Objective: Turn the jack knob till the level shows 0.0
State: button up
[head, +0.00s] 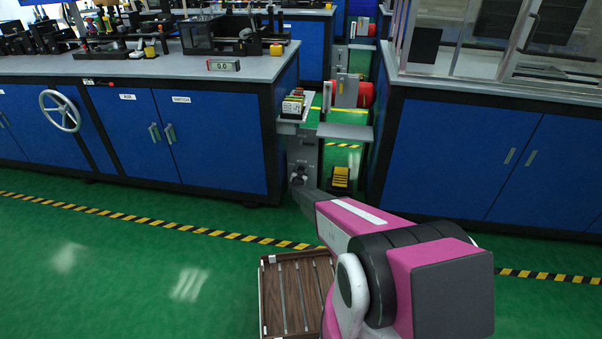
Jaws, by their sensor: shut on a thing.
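The level (223,65) is a small box with a pale display on the grey bench top, near its front right corner. Its display appears to read 0.0, though the digits are small. The jack knob (298,178) is a dark round part low on the grey jack column (303,151), in the gap between the two blue benches. My arm reaches from the lower right to it. My gripper (300,186) is at the knob and shut on it. The fingers are tiny in this view, and the arm's end partly covers the knob.
Blue cabinets (226,140) stand left of the gap and more (490,150) stand right. A handwheel (60,111) is on the left front. A slatted wooden crate (264,300) is on the floor beside my arm. A yellow-black block (341,177) sits in the gap.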

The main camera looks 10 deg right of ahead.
jog(key=shift+m, duration=0.5)
jog(key=o, duration=0.9)
jog(key=v, duration=1)
jog(key=shift+s+a, duration=0.15)
jog(key=shift+s, duration=0.25)
